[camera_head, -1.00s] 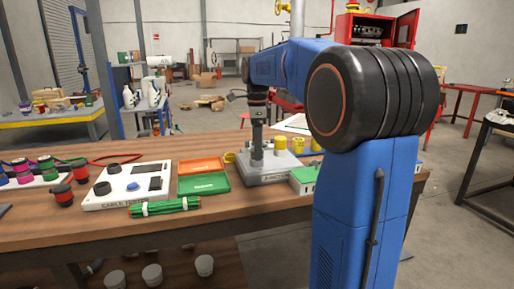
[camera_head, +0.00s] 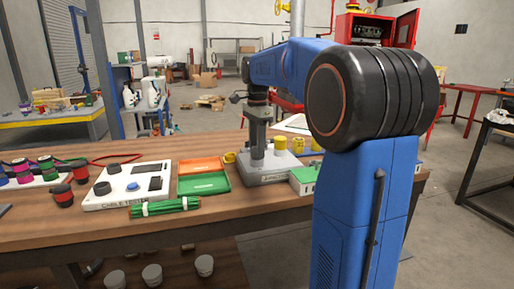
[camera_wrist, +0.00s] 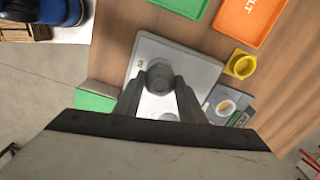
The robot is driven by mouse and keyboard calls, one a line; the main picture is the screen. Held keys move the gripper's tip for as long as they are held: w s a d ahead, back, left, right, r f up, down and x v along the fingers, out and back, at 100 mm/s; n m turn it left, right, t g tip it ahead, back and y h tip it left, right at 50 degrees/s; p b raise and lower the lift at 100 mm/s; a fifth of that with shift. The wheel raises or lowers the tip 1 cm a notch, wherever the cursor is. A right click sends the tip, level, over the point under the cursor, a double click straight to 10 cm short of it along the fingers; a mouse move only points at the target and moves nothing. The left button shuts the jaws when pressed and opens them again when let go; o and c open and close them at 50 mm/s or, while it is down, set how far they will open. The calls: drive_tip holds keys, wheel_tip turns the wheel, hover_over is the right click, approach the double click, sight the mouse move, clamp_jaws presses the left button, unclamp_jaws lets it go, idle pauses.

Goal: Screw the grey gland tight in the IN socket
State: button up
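The grey gland (camera_wrist: 158,78) shows in the wrist view as a dark round piece between my fingertips, upright on the grey box. My gripper (camera_wrist: 158,88) points down with a finger on each side of it, and both fingers appear to press on it. In the head view my gripper (camera_head: 257,153) stands over the left part of the grey junction box (camera_head: 270,178). The box (camera_wrist: 203,66) fills the middle of the wrist view. The socket under the gland and its thread are hidden, and the label beside it is too small to read surely.
A yellow gland (camera_head: 280,144) stands close right of my gripper. A yellow ring (camera_wrist: 240,64) lies beside the box. Green (camera_head: 204,184) and orange (camera_head: 200,165) trays, a cable tester (camera_head: 127,187) and a green cable bundle (camera_head: 165,207) lie left. A green box (camera_head: 303,180) stands right.

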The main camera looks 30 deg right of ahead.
drive_tip(key=m, duration=0.4)
drive_tip(key=shift+m, duration=0.3)
drive_tip(key=m, duration=0.4)
drive_tip(key=shift+m, duration=0.3)
drive_tip(key=o, duration=1.1)
drive_tip(key=n, duration=0.4)
drive_tip(key=shift+n, duration=0.3)
drive_tip(key=n, duration=0.4)
drive_tip(key=shift+n, duration=0.3)
drive_tip(key=shift+c, duration=0.6)
